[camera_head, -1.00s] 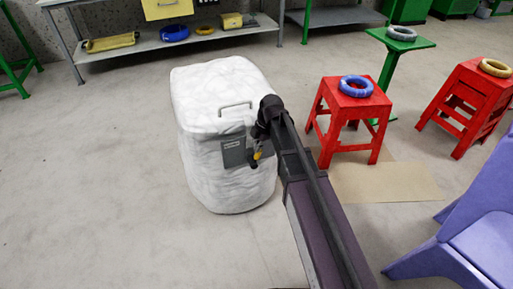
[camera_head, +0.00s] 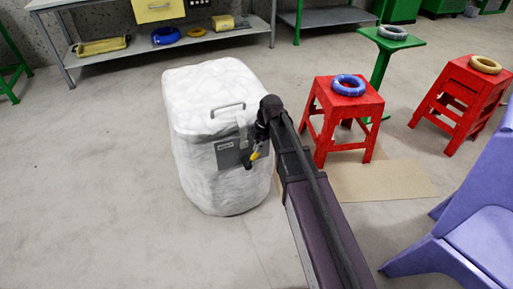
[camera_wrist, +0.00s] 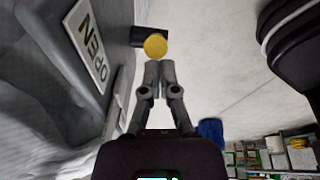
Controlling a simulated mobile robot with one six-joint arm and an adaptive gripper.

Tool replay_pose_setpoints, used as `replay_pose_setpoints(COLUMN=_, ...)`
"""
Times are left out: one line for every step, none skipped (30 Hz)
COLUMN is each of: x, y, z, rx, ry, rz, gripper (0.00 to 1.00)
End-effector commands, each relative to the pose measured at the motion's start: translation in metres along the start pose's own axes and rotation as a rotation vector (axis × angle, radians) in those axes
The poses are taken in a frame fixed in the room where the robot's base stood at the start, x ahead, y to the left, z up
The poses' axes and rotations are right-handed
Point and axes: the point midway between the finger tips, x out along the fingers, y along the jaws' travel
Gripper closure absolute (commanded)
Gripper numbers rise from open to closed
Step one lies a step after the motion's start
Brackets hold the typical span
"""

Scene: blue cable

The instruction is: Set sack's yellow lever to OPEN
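The white sack (camera_head: 215,105) stands upright on the floor with a grey panel (camera_head: 230,154) on its front. The yellow lever (camera_head: 254,156) shows at the panel's right edge, close to my gripper. In the wrist view its round yellow end (camera_wrist: 155,46) is just beyond my fingertips, with a dark block behind it. My gripper (camera_wrist: 160,66) has its two fingers together, with nothing visible between them. I cannot tell whether the tips touch the lever. A plate reading OPEN (camera_wrist: 88,42) is on the panel to the left of the fingers.
A red stool (camera_head: 346,105) with a blue cable ring (camera_head: 348,85) stands right of the sack. Another red stool (camera_head: 465,95) and a purple chair (camera_head: 470,225) are farther right. A shelf bench (camera_head: 110,47) is behind. The floor left of the sack is clear.

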Motion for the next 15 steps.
replay_pose_setpoints(x=0.000, y=0.000, z=0.002, rx=0.002, ry=-0.006, rz=0.000, gripper=1.00)
replay_pose_setpoints(x=0.000, y=0.000, z=0.002, rx=0.002, ry=-0.006, rz=0.000, gripper=1.00)
replay_pose_setpoints(x=0.000, y=0.000, z=0.002, rx=0.002, ry=-0.006, rz=0.000, gripper=1.00)
replay_pose_setpoints(x=0.000, y=0.000, z=0.002, rx=0.002, ry=-0.006, rz=0.000, gripper=1.00)
replay_pose_setpoints(x=0.000, y=0.000, z=0.002, rx=0.002, ry=-0.007, rz=0.000, gripper=1.00)
replay_pose_setpoints(x=-0.001, y=0.000, z=0.002, rx=0.002, ry=-0.007, rz=0.000, gripper=1.00)
replay_pose_setpoints(x=-0.001, y=0.000, z=0.001, rx=0.002, ry=-0.007, rz=0.000, gripper=1.00)
replay_pose_setpoints(x=-0.002, y=0.000, z=0.001, rx=0.002, ry=-0.007, rz=0.000, gripper=1.00)
replay_pose_setpoints(x=-0.003, y=0.000, z=0.000, rx=0.002, ry=-0.006, rz=0.000, gripper=1.00)
replay_pose_setpoints(x=-0.004, y=0.000, z=-0.001, rx=0.002, ry=-0.006, rz=0.000, gripper=1.00)
replay_pose_setpoints(x=-0.005, y=0.001, z=-0.003, rx=0.002, ry=-0.006, rz=0.000, gripper=1.00)
replay_pose_setpoints(x=-0.006, y=0.001, z=-0.004, rx=0.002, ry=-0.005, rz=0.000, gripper=1.00)
replay_pose_setpoints(x=-0.008, y=0.001, z=-0.006, rx=0.002, ry=-0.005, rz=0.000, gripper=1.00)
replay_pose_setpoints(x=-0.009, y=0.001, z=-0.008, rx=0.001, ry=-0.004, rz=0.000, gripper=1.00)
replay_pose_setpoints(x=-0.011, y=0.001, z=-0.011, rx=0.001, ry=-0.004, rz=0.000, gripper=1.00)
